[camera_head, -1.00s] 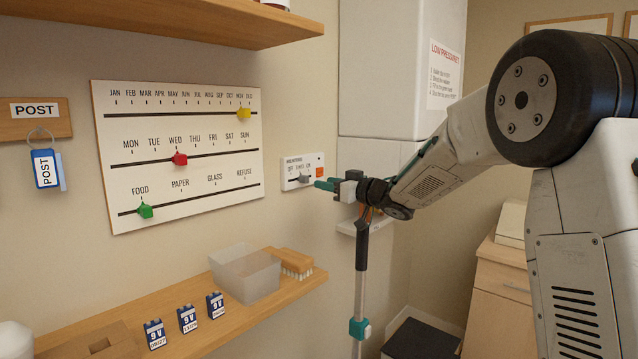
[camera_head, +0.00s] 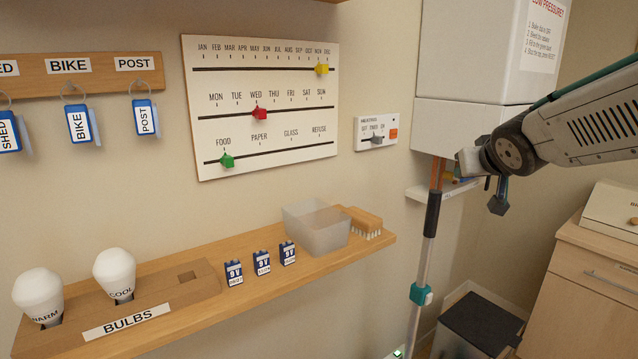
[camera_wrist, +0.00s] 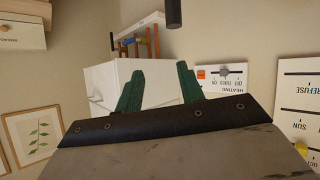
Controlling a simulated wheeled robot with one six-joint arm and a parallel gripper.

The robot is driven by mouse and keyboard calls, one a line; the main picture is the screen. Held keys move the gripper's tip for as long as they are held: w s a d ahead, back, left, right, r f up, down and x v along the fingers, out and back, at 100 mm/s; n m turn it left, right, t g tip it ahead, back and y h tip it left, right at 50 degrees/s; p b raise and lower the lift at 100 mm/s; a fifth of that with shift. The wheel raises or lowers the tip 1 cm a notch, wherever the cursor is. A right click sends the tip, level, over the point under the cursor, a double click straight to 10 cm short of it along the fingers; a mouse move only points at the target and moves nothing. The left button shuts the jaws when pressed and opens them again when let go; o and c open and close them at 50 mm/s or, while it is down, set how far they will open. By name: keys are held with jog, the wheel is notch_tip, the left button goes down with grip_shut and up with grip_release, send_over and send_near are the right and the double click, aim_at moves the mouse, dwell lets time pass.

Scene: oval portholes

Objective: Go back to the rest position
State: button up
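My gripper (camera_wrist: 160,70) shows in the wrist view with its two green fingers apart and nothing between them. In the head view my arm reaches in from the right, and its wrist end is in front of the lower boiler; the fingers cannot be made out clearly there.
A white boiler (camera_head: 473,60) hangs close by my arm. A pole with a dark grip (camera_head: 432,215) stands below my wrist. A slider board (camera_head: 262,150) and key tags hang left. A wooden shelf (camera_head: 335,262) holds bulbs, batteries, a bin and a brush. A cabinet (camera_head: 575,285) stands right.

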jog(key=s+a+f+g, duration=0.2)
jog(key=s+f+g, duration=0.1)
jog(key=s, duration=0.8)
jog(key=s+a+f+g+y, duration=0.1)
jog(key=s+f+g, duration=0.3)
jog(key=s, duration=0.8)
jog(key=s+a+f+g+y, duration=0.1)
jog(key=s+f, duration=0.4)
jog(key=s, duration=0.6)
jog(key=a+g, duration=0.1)
jog(key=g, duration=0.1)
jog(key=shift+s+a+g, duration=0.3)
jog(key=shift+s+g, duration=0.1)
